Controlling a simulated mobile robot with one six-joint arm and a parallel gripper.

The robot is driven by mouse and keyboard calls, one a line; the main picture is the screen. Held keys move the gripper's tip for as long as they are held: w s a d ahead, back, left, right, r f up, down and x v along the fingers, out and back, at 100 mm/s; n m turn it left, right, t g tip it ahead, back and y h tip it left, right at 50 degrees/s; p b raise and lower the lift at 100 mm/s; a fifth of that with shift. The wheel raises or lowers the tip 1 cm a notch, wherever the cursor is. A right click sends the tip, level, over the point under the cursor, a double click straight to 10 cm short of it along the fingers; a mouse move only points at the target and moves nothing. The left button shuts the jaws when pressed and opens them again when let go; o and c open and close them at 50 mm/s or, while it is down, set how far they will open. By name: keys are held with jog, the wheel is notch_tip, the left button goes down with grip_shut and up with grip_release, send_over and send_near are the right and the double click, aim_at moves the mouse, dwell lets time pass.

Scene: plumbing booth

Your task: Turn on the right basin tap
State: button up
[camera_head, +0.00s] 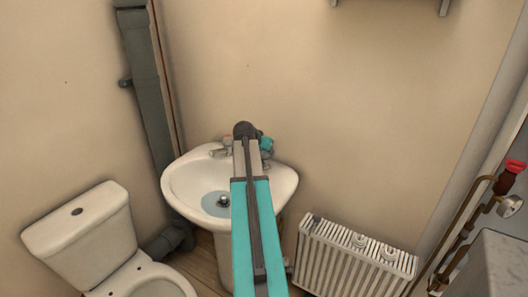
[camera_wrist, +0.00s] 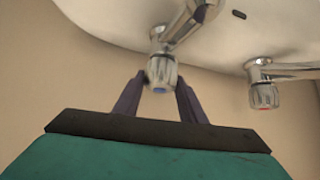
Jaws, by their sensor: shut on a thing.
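The white basin (camera_head: 183,185) stands against the back wall. In the wrist view, which looks turned over, its pale underside or rim (camera_wrist: 110,22) is at the top. The chrome right tap, with a blue-marked handle (camera_wrist: 161,75), lies between the dark fingers of my gripper (camera_wrist: 161,88), which is shut on that handle. The left tap (camera_wrist: 264,93) has a red mark and stands apart from my fingers; it also shows in the head view (camera_head: 220,151). No water stream can be made out.
A toilet (camera_head: 82,222) stands left of the basin, near a grey waste pipe (camera_head: 146,90). A white radiator (camera_head: 350,258) is low at the right. Pipework with a red-handled valve (camera_head: 509,177) is at the far right. The wall above the basin is clear.

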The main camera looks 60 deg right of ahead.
jog(key=shift+n+t+y, duration=0.8)
jog(key=shift+n+t, duration=1.2)
jog(key=shift+n, duration=0.7)
jog(key=shift+d+n+t+y+b, duration=0.1)
jog(key=shift+n+t+y+b, duration=0.8)
jog(key=shift+n, duration=0.9)
jog(key=shift+n+t+y, duration=0.3)
jog(key=shift+n+y, duration=0.1)
jog(key=shift+n, duration=0.1)
jog(key=shift+b, duration=0.3)
jog(key=o, duration=1.1)
jog(key=shift+c, duration=0.2)
jog(key=shift+a+r, duration=0.1)
jog(key=shift+a, duration=0.1)
jog(key=b+v, duration=0.1)
jog(key=v, duration=1.2)
jog(key=shift+s, duration=0.3)
jog(key=shift+d+r, duration=0.1)
jog(key=shift+r, duration=0.05)
